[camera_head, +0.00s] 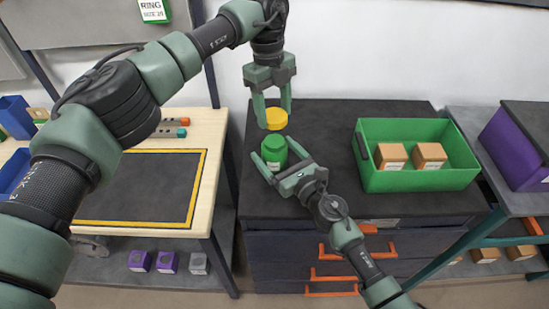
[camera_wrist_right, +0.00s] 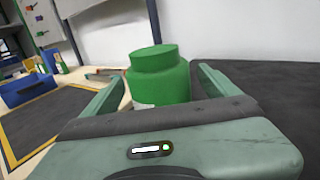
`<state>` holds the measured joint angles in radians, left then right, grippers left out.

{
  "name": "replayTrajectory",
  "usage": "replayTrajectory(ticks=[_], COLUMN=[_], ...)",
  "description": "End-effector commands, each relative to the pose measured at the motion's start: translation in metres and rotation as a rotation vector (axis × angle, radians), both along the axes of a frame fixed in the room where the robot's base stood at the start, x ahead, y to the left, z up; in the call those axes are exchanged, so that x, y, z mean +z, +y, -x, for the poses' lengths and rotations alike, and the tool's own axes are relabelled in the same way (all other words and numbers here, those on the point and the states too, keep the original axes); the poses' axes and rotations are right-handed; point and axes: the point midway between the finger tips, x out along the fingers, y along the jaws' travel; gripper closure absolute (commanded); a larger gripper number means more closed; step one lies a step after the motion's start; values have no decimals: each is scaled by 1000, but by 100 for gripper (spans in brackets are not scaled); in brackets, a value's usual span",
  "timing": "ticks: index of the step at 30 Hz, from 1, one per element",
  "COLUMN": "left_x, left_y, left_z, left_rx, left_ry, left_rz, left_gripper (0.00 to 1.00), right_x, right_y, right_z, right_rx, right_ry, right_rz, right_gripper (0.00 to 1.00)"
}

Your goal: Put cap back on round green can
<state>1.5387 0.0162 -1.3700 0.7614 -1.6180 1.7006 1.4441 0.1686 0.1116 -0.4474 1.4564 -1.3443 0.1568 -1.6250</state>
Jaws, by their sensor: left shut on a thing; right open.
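The round green can (camera_head: 274,149) stands upright on the dark top of the drawer cabinet in the head view. Its narrower neck is bare in the right wrist view (camera_wrist_right: 160,78). My left gripper (camera_head: 273,116) is shut on the yellow cap (camera_head: 277,119) and holds it above and slightly behind the can in the picture, apart from it. My right gripper (camera_head: 276,171) is open, with its fingers on either side of the can; I cannot tell whether they touch it. In the right wrist view the can stands between the fingers (camera_wrist_right: 158,82).
A green crate (camera_head: 420,181) with two brown boxes (camera_head: 410,156) stands to the right on the same dark cabinet top (camera_head: 330,120). A wooden table (camera_head: 212,130) with a black, yellow-edged mat (camera_head: 140,190) is on the left. The cabinet top behind the crate is clear.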

Motion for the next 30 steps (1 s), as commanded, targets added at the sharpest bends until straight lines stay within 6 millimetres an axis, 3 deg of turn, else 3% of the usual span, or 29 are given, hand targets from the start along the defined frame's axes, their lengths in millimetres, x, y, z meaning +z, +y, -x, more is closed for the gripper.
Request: replayTrajectory(ticks=[5, 6, 15, 20, 30], left_x=[0, 0, 0, -3, -47], left_y=[0, 0, 0, 0, 0], left_z=[0, 0, 0, 0, 1], left_rx=[0, 0, 0, 0, 0], left_ry=[0, 0, 0, 1, 5], left_rz=[0, 0, 0, 0, 2], left_gripper=[83, 83, 83, 83, 83], right_x=[0, 0, 0, 0, 0], right_y=[0, 0, 0, 0, 0], right_z=[0, 0, 0, 0, 0], right_rx=[0, 0, 0, 0, 0], right_ry=[0, 0, -1, -1, -1], right_rz=[0, 0, 1, 1, 1], right_gripper=[11, 16, 100, 100, 100])
